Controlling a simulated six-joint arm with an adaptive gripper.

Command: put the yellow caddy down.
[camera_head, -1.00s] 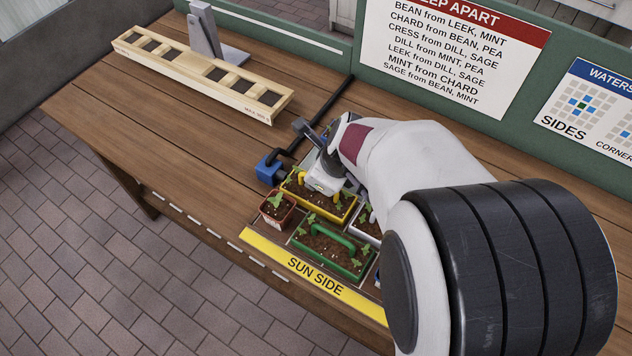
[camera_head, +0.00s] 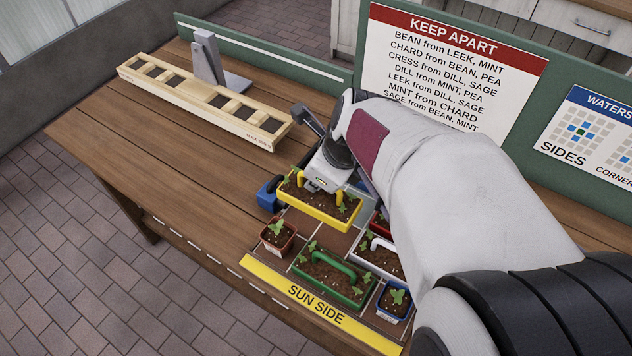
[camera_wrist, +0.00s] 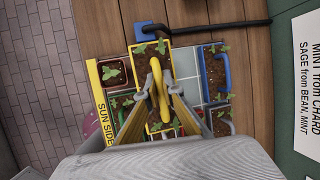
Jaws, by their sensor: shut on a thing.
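The yellow caddy (camera_head: 318,213), with soil and green seedlings, hangs from my gripper (camera_head: 325,184) just above the gridded planting area. It also shows in the wrist view (camera_wrist: 142,62), with its yellow handle between the fingers of my gripper (camera_wrist: 158,84). My gripper is shut on that handle. The caddy looks about level. Bare grid cells (camera_head: 322,236) show in front of it in the head view. The wrist and arm hide part of the grid behind and to the right.
A green caddy (camera_head: 309,277), a white-handled caddy (camera_head: 384,264), a small red pot (camera_head: 279,238) and a small blue pot (camera_head: 394,301) stand close by. A blue block (camera_head: 267,197) is at the left. A blue-handled caddy (camera_wrist: 227,75) shows in the wrist view.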

